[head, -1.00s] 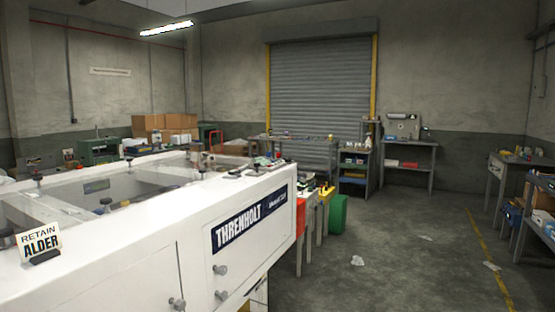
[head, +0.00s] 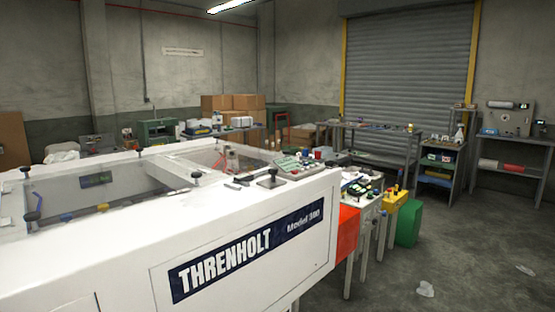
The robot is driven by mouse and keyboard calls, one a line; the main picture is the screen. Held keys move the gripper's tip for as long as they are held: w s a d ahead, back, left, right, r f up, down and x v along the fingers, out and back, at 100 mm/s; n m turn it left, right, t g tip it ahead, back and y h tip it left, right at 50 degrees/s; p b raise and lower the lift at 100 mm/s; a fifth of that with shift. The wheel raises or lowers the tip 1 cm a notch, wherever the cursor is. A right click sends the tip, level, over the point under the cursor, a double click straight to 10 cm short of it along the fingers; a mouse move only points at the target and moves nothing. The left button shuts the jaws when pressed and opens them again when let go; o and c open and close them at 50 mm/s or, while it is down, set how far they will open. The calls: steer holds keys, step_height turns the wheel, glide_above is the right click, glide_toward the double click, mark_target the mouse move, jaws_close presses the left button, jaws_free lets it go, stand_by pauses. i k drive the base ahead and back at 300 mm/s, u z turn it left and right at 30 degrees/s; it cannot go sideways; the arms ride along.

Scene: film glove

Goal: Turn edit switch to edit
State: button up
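A small control panel (head: 298,166) with several buttons sits on the far right end of the white Threnholt machine (head: 120,245). A red and a blue knob show close beside it. I cannot make out an edit switch or any label on the panel from here. My gripper is not in view.
The white machine fills the left and front. Past its right end stand a white-topped stand with controls (head: 362,186), a yellow unit (head: 396,212) and a green bin (head: 409,222). Shelves (head: 440,165) line the back. The floor at right (head: 470,250) is mostly open, with scattered litter (head: 426,289).

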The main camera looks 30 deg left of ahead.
mark_target(272, 171)
steer(key=u, duration=0.6)
steer(key=i, duration=1.2)
steer(key=u, duration=1.55)
steer(key=i, duration=0.65)
steer(key=u, duration=0.55)
